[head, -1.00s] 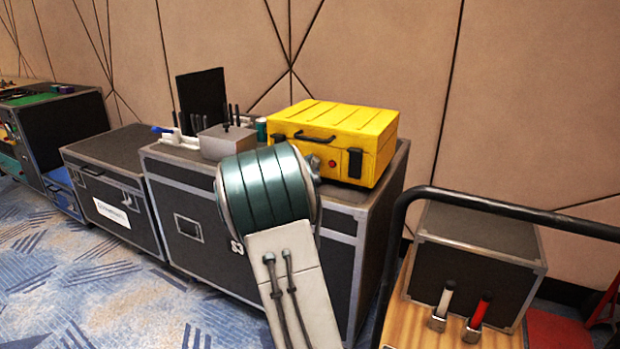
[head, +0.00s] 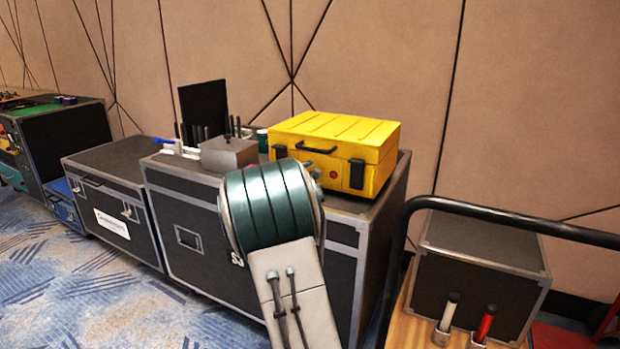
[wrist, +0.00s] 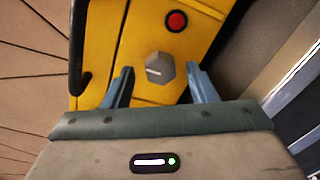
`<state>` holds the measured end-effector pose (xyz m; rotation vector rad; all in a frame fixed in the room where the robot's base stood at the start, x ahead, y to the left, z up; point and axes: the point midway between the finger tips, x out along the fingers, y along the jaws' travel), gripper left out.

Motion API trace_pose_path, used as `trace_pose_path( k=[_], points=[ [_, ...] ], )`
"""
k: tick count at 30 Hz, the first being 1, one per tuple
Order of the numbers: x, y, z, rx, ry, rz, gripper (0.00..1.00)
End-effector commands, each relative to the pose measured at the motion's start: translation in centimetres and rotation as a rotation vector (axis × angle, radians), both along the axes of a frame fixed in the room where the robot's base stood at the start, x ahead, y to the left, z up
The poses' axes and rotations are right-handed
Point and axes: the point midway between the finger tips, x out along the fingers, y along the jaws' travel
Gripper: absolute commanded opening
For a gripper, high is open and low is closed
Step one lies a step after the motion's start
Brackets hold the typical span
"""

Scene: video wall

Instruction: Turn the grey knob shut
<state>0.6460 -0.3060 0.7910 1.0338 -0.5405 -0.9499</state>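The grey knob (wrist: 160,69) sits on the front face of the yellow case and has a short light mark across it. My gripper (wrist: 160,82) is open in the wrist view, with one blue-grey finger on each side of the knob. Neither finger clearly touches it. The yellow case (head: 342,132) stands on a large black road case in the head view. The knob shows only partly there, if at all.
A red button (wrist: 177,21) lies just beyond the knob. A black handle (wrist: 78,45) stands out at the left. A grey box (head: 229,153) with upright rods is left of the yellow case on the road case (head: 200,215). A cart rail (head: 500,209) is at the right.

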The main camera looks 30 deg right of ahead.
Motion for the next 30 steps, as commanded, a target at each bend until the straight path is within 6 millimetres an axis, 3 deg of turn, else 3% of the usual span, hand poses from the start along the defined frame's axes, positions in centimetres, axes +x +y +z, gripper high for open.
trace_pose_path(
  k=[8, 21, 30],
  points=[
    [-1.2, 2.4, 0.3, 0.002, 0.0, 0.004, 0.52],
    [-5.9, 10.4, 0.7, 0.001, -0.001, 0.004, 0.52],
    [-6.9, 12.0, 0.6, 0.001, 0.0, 0.002, 0.52]
  ],
)
